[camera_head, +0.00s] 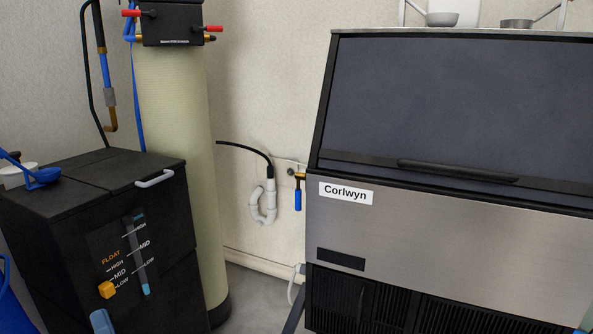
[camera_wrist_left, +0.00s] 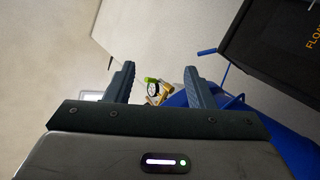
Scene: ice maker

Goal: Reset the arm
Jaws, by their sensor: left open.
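My left gripper (camera_wrist_left: 159,68) shows in the left wrist view, its two blue-grey fingers spread apart with nothing between the tips. Beyond the fingers lie a small round gauge (camera_wrist_left: 154,88) with green and yellow parts and a blue rounded container (camera_wrist_left: 297,145). I cannot make out my left gripper clearly in the head view. My right gripper is in neither view. The ice maker (camera_head: 450,245), marked Corlwyn, stands at the right in the head view with its dark front lid (camera_head: 450,110) down.
A black cabinet (camera_head: 165,220) with FLOAT markings stands at left, carrying a blue ladle (camera_head: 44,177). It also shows in the wrist view (camera_wrist_left: 265,45). A tall beige tank (camera_head: 178,100) stands behind it. A white drain pipe (camera_head: 268,205) and blue-handled valve (camera_head: 298,198) are by the wall.

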